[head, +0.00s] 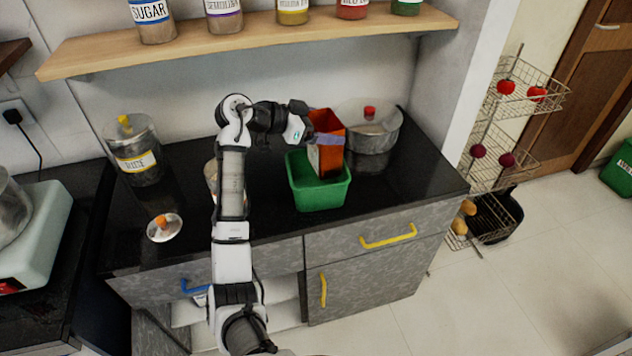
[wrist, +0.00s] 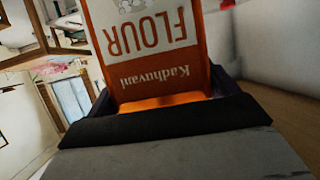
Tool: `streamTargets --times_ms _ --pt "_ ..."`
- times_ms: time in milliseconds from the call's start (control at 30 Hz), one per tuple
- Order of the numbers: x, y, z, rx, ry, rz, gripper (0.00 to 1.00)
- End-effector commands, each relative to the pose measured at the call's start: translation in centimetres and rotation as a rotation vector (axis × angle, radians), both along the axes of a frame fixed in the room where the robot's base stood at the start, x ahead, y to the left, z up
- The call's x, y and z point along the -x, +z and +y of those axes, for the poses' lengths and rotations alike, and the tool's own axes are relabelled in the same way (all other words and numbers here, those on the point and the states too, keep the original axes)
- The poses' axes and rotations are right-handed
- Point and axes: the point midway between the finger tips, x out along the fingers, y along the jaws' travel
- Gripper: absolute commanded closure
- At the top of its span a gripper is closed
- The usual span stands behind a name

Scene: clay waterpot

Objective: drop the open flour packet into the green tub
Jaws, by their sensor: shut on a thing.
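The orange and white flour packet (head: 327,160) is upright, with its open top facing up, in the head view. My gripper (head: 326,139) is shut on its upper part, coming from the left. The green tub (head: 320,196) stands on the dark counter below. The packet's lower end overlaps the tub's opening; I cannot tell whether it touches the tub floor or hangs above it. In the wrist view the packet (wrist: 152,45) fills the upper middle, its FLOUR label upside down. The fingertips are mostly hidden there.
A lidded jar (head: 135,155) and a small lid with an orange knob (head: 164,228) are at left. A wooden shelf (head: 250,42) with labelled jars hangs above. The counter's right end (head: 415,185) is clear.

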Motion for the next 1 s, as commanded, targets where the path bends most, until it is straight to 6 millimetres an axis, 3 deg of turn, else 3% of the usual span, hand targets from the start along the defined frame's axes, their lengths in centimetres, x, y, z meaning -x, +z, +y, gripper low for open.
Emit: streamTargets --times_ms 300,667,700,800,1000 --pt "0.0 -3.9 0.1 0.001 0.002 0.001 0.61" --pt "0.0 -4.5 0.1 0.001 0.001 -0.001 0.61" --pt "0.0 -4.5 0.1 0.001 0.001 -0.001 0.1" --pt "0.0 -4.5 0.1 0.001 0.001 0.0 0.0" --pt "0.0 -4.5 0.0 0.0 0.001 0.002 0.0"
